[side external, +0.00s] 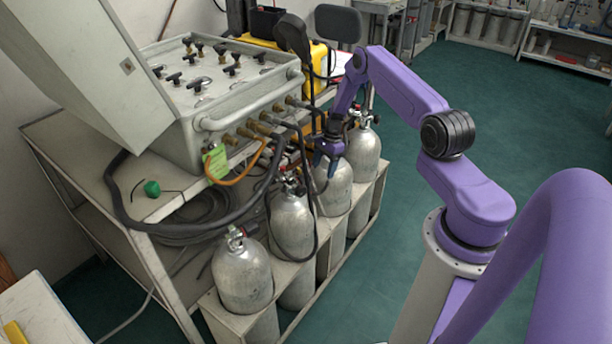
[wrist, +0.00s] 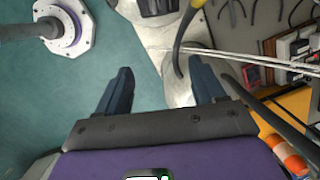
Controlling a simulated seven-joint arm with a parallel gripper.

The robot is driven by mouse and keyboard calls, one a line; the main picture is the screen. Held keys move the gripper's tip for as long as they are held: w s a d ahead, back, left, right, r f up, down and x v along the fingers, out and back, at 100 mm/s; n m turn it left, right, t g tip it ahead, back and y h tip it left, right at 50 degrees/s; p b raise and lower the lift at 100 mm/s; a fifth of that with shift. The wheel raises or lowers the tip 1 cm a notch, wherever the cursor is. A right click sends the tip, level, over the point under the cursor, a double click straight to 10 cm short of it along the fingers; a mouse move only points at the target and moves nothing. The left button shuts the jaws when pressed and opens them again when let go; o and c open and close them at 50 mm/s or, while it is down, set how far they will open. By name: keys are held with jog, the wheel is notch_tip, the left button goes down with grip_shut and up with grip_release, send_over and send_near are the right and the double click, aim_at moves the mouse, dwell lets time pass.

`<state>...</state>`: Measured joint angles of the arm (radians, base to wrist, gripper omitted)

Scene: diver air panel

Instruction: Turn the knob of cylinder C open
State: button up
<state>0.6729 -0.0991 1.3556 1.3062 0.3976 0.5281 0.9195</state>
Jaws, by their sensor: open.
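Several grey metal cylinders stand in a row in the rack beside the bench. The nearest cylinder (side external: 242,278), a second cylinder (side external: 291,225), a third cylinder (side external: 335,190) and the farthest cylinder (side external: 365,152) show in the side view. I can read no letters, so I cannot tell which is C. My purple gripper (side external: 331,164) is at the top of the third cylinder, and its valve knob is hidden behind the gripper and hoses. In the wrist view my gripper (wrist: 162,80) is open, with two dark fingers apart and no knob clearly visible between them.
An air panel (side external: 215,85) with several black knobs stands on the bench (side external: 75,150). Black hoses (side external: 312,215) hang close to my gripper and the cylinders. A yellow case (side external: 318,68) stands behind. The green floor (side external: 500,110) at the right is clear.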

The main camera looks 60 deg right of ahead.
aim_at(307, 174)
jog(key=w+a+r+y, duration=0.2)
jog(key=a+r, duration=0.2)
jog(key=r, duration=0.1)
jog(key=shift+m, duration=0.3)
jog(key=shift+w+x, duration=0.1)
jog(key=shift+x, duration=1.65)
jog(key=shift+w+x, duration=0.15)
jog(key=shift+x, duration=1.6)
jog(key=c, duration=1.1)
